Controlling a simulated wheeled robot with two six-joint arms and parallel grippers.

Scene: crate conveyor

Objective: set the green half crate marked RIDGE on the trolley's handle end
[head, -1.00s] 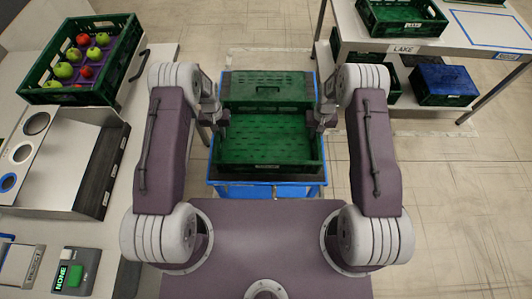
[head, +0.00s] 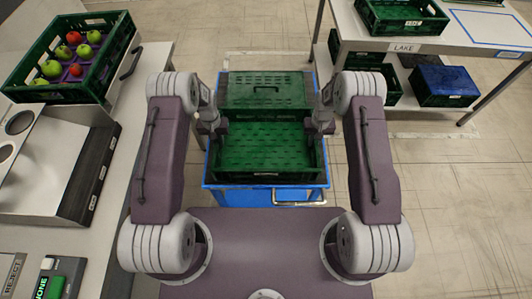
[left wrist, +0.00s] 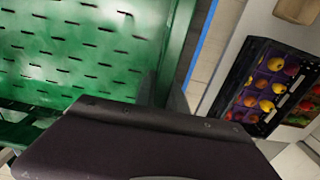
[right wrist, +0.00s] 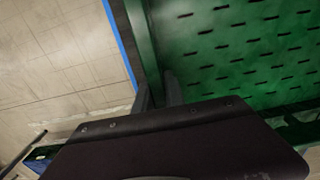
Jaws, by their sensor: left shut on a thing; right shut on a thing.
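The green half crate (head: 268,151) is empty and looks level, over the near, handle end of the blue trolley (head: 225,197). A small label on its near wall is too small to read. My left gripper (head: 214,126) is shut on its left wall; the fingers also show in the left wrist view (left wrist: 163,92). My right gripper (head: 321,124) is shut on its right wall, as in the right wrist view (right wrist: 160,92). The trolley's handle (head: 300,200) shows below the crate. I cannot tell whether the crate touches the trolley deck.
Another green crate (head: 264,90), closed on top, stands at the trolley's far end, close behind the held crate. A fruit crate (head: 120,62) stands on the left counter. A table at right holds a green crate (head: 402,18), with a blue-topped crate (head: 446,84) below.

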